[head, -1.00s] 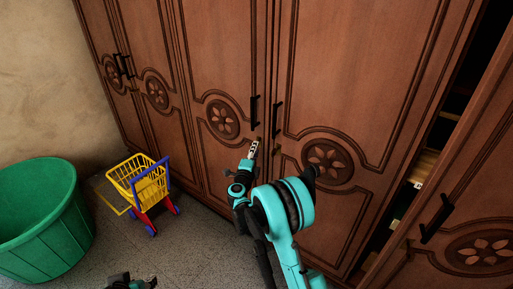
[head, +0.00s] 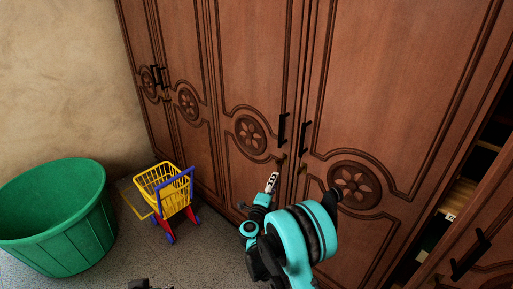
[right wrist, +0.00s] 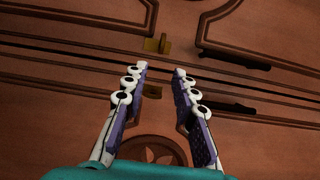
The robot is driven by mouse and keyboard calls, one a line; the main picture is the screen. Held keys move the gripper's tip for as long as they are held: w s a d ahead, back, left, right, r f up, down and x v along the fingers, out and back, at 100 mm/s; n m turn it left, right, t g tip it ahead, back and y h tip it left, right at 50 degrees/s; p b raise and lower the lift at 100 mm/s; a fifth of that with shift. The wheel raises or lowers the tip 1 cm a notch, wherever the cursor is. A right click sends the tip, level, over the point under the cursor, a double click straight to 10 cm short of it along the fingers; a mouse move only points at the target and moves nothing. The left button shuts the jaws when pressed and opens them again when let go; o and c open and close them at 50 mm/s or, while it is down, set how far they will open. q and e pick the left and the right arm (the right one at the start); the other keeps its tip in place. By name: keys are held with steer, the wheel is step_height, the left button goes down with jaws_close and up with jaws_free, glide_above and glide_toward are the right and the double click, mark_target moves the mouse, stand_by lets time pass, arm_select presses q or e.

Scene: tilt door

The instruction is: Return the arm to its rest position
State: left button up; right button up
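My right gripper (head: 272,183) is in front of the wooden wardrobe doors (head: 255,60), just below a pair of dark handles (head: 282,130). In the right wrist view its two fingers (right wrist: 160,72) are spread apart with nothing between them. They point toward a door seam with a small brass latch (right wrist: 157,45) and the dark handles (right wrist: 235,58). My right arm (head: 300,235) comes up from the bottom of the head view. Only a small dark piece of my left gripper (head: 145,284) shows at the bottom edge, and its fingers cannot be made out.
A green tub (head: 55,215) and a yellow toy shopping cart (head: 165,190) stand on the grey floor at the left. At the right a wardrobe door (head: 470,255) stands ajar, with shelves (head: 455,200) behind it.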

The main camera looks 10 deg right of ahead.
steer(key=s+a+r+n+t+y, duration=0.1)
steer(key=a+r+n+t+y, duration=0.2)
steer(key=r, duration=0.4)
steer(key=s+a+r+n+t+y, duration=0.1)
steer(key=a+r+n+y, duration=0.15)
steer(key=r+n, duration=0.45)
steer(key=s+a+r+n+g+y, duration=0.2)
steer(key=s+a+r+n+y, duration=0.2)
steer(key=s+n+y, duration=0.3)
steer(key=s+d+f+n+g+h, duration=0.1)
steer(key=s+d+f+n+g, duration=0.1)
steer(key=s+f, duration=0.3)
steer(key=s+d+f+n+g+h, duration=0.1)
steer(key=s+f+g, duration=0.4)
steer(key=s, duration=0.8)
steer(key=s+d+f+n+g+h, duration=0.1)
steer(key=s+d+f+n+g, duration=0.2)
steer(key=s, duration=0.6)
step_height(320, 180, down, 2)
steer(key=shift+s+d+n+g, duration=0.35)
steer(key=shift+d+n, duration=0.25)
steer(key=shift+d, duration=0.45)
steer(key=shift+h, duration=0.25)
